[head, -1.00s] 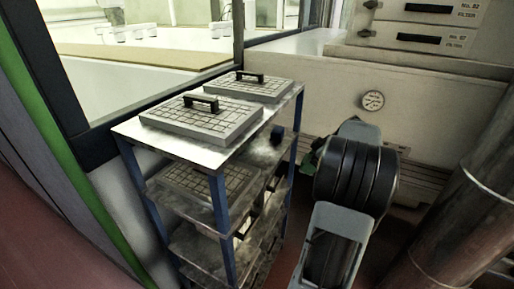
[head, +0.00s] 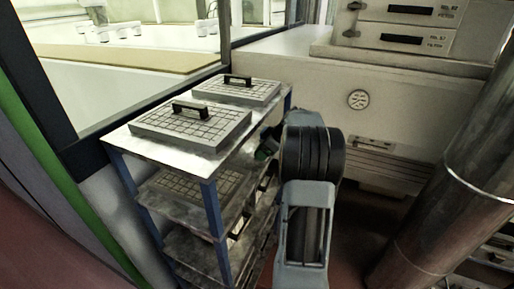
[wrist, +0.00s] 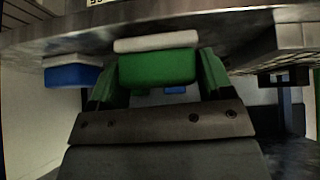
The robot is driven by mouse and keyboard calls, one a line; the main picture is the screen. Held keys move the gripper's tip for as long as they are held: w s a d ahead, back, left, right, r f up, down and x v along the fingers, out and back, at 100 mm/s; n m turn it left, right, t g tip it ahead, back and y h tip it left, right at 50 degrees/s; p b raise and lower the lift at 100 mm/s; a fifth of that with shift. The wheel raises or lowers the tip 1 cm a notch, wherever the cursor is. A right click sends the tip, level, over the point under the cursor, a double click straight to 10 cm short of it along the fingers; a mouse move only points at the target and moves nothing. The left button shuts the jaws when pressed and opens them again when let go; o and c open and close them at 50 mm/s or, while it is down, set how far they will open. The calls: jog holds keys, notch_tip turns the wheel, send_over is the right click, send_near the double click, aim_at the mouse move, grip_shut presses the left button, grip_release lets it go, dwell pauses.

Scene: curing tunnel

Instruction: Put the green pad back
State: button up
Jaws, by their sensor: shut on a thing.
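The green pad (wrist: 158,67) is between my gripper's two fingers (wrist: 158,78) in the wrist view, with a white strip along its upper side. My gripper is shut on it. A grey metal surface edge (wrist: 35,40) runs just above the pad; I cannot tell whether the pad touches it. In the head view my arm reaches to the right side of the rack (head: 212,210), beside the upper levels. Only a small dark green part of the gripper end shows there; the pad cannot be made out.
A blue block with a white top (wrist: 72,74) is left of the pad. Gridded plates with black handles (head: 190,125) (head: 238,92) stand on the rack's top. A thick metal pipe (head: 450,180) stands at right. A cabinet with a gauge (head: 357,99) is behind.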

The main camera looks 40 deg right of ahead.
aim_at(259, 146)
jog(key=w, duration=0.1)
jog(key=w+a+p, duration=0.1)
jog(key=w, duration=0.1)
jog(key=shift+w+a, duration=0.1)
jog(key=shift+a, duration=0.25)
jog(key=shift+d+f, duration=0.1)
jog(key=shift+f, duration=0.2)
jog(key=shift+f, duration=0.15)
jog(key=o, duration=1)
jog(key=shift+o, duration=0.2)
jog(key=shift+r+p, duration=0.3)
jog(key=shift+p, duration=0.05)
jog(key=shift+s+d+r+b, duration=0.15)
jog(key=shift+s+r+b, duration=0.1)
jog(key=shift+s+b, duration=0.05)
jog(key=b+v, duration=0.1)
jog(key=v, duration=0.5)
jog(key=shift+s+r, duration=0.15)
jog(key=shift+r, duration=0.1)
